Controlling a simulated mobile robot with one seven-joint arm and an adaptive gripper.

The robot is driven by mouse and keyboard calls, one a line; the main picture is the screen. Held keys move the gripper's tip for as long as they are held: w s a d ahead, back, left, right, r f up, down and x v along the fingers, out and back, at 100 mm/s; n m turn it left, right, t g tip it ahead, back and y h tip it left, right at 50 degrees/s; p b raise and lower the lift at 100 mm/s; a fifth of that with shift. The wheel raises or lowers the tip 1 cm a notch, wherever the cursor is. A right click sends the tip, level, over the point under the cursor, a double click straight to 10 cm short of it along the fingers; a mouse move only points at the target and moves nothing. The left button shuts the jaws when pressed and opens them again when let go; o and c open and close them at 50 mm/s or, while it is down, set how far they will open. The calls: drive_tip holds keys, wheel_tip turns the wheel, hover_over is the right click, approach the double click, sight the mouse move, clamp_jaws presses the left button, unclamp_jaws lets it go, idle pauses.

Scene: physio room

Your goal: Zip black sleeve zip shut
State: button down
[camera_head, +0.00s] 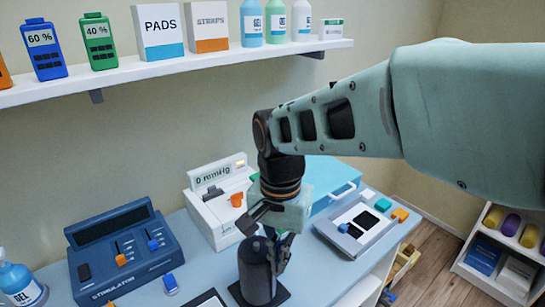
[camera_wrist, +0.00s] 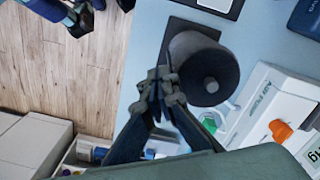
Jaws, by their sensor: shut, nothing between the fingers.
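The black sleeve (camera_head: 257,272) is a dark upright cylinder on a dark square base near the table's front. In the wrist view the sleeve (camera_wrist: 203,60) shows from above, with a round knob-like end in its middle. My gripper (camera_head: 281,255) points down at the sleeve's right side in the head view. In the wrist view the closed fingertips (camera_wrist: 160,82) are right beside the sleeve's side, with nothing seen between them. I cannot tell whether they touch it. The zip and its pull cannot be made out; the fingers may hide them.
A white pressure unit (camera_head: 222,212) reading 0 mmHg, with an orange knob, stands behind the sleeve. A blue stimulator (camera_head: 122,252) and a blue gel bottle (camera_head: 18,285) are at left. A device tray (camera_head: 357,228) lies at right. A shelf (camera_head: 180,67) hangs above.

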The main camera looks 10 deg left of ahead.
sight(279, 275)
drive_tip(key=shift+f+b, duration=2.6)
drive_tip(key=shift+f, duration=1.2)
drive_tip(key=shift+d, duration=0.1)
drive_tip(key=shift+s+r, duration=0.1)
drive_tip(key=shift+r, duration=0.05)
drive_tip(key=shift+s+d+r+p, duration=0.25)
drive_tip(key=shift+s+d+r, duration=0.1)
drive_tip(key=shift+d, duration=0.3)
drive_tip(key=shift+s+d+r+p, duration=0.25)
drive_tip(key=shift+d+r+p, duration=0.05)
drive_tip(key=shift+d, duration=0.3)
drive_tip(key=shift+s+d+r+p, duration=0.25)
drive_tip(key=shift+s+d+r, duration=0.1)
drive_tip(key=shift+d, duration=0.3)
drive_tip(key=shift+w, duration=0.1)
